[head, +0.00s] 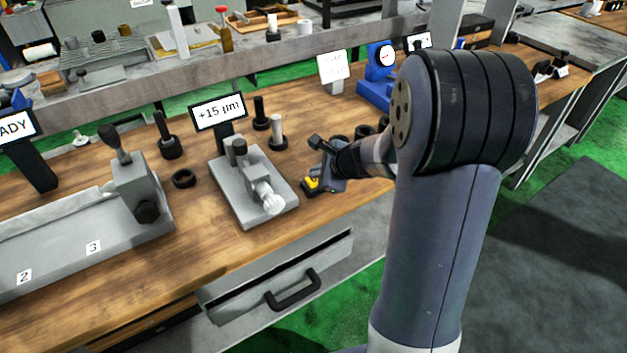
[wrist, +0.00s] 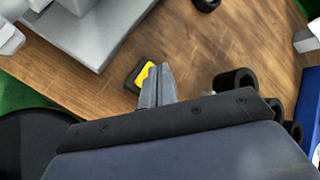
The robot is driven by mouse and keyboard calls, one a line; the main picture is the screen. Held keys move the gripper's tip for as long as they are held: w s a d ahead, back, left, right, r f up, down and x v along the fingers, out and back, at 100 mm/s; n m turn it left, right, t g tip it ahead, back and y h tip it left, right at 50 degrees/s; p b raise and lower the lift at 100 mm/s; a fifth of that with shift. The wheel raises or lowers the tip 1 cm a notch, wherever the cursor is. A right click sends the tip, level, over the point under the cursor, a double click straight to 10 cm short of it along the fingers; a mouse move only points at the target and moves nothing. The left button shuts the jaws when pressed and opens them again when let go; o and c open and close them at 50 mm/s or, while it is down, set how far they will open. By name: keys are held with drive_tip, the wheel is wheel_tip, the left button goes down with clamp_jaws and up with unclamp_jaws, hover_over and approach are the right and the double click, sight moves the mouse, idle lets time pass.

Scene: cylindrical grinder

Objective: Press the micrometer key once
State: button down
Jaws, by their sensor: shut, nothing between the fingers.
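The micrometer key is a yellow button (head: 311,184) on a small black base, on the wooden bench right of the grey micrometer fixture (head: 285,207). A display (head: 218,111) behind the fixture reads "+15 µm". My gripper (head: 325,183) is shut and empty, pointing down right beside the key. In the wrist view the shut fingertips (wrist: 158,72) overlap the right side of the yellow button (wrist: 146,75), hiding part of it. I cannot tell whether they touch it.
Black rings (head: 364,132) stand behind my gripper, with a blue dial gauge stand (head: 377,75) farther back. Dark-based posts (head: 278,132) stand behind the fixture. A drawer (head: 285,270) with a black handle is below the bench front. Bare wood (head: 345,205) lies right of the key.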

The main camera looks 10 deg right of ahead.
drive_tip(key=shift+f+b, duration=0.5)
drive_tip(key=shift+b, duration=0.1)
idle(0.6)
drive_tip(key=shift+r, duration=0.1)
drive_tip(key=shift+r+p, duration=0.85)
drive_tip(key=shift+r, duration=0.1)
wheel_tip(320, 180, up, 5)
drive_tip(key=p, duration=0.4)
idle(0.8)
